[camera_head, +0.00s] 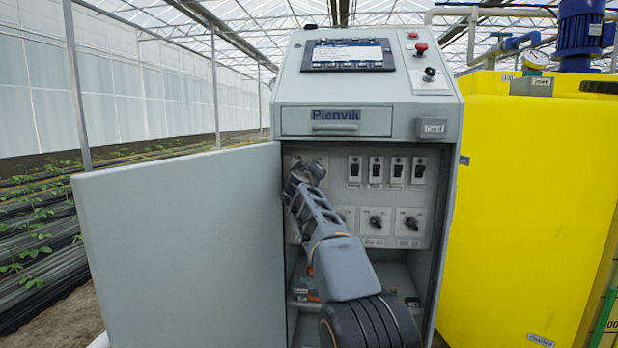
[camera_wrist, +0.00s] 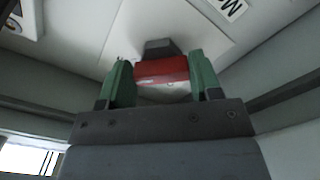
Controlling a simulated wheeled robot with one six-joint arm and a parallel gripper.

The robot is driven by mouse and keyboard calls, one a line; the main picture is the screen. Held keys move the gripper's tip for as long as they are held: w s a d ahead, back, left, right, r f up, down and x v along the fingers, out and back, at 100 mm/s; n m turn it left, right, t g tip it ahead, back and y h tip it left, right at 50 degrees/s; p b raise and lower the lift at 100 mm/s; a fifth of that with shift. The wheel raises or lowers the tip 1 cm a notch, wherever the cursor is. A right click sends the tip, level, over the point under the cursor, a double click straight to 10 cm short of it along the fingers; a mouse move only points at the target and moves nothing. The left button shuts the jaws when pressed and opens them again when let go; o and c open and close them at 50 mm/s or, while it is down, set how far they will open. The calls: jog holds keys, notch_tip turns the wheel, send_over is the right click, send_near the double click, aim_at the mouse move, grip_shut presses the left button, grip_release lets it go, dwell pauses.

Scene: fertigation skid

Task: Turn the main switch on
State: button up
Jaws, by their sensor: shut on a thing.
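The main switch shows in the wrist view as a red handle (camera_wrist: 162,70) with a dark block behind it, on a pale plate. My gripper (camera_wrist: 160,82) has its green-padded fingers on either side of the red handle and is shut on it. In the head view my gripper (camera_head: 303,173) reaches to the upper left of the switch panel (camera_head: 343,187) inside the open cabinet. My arm and gripper hide the main switch there. I cannot tell whether the switch stands at on or off.
The cabinet door (camera_head: 185,250) stands open to the left, close beside my arm. A row of small breakers (camera_head: 376,170) and black rotary knobs (camera_head: 376,221) sit right of my gripper. A yellow tank (camera_head: 535,210) stands to the right of the cabinet.

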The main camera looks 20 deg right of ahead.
dwell(0.3)
jog(key=o, duration=0.9)
jog(key=shift+o, duration=0.2)
jog(key=b+v, duration=0.1)
jog(key=v, duration=1.2)
jog(key=shift+s+a, duration=0.25)
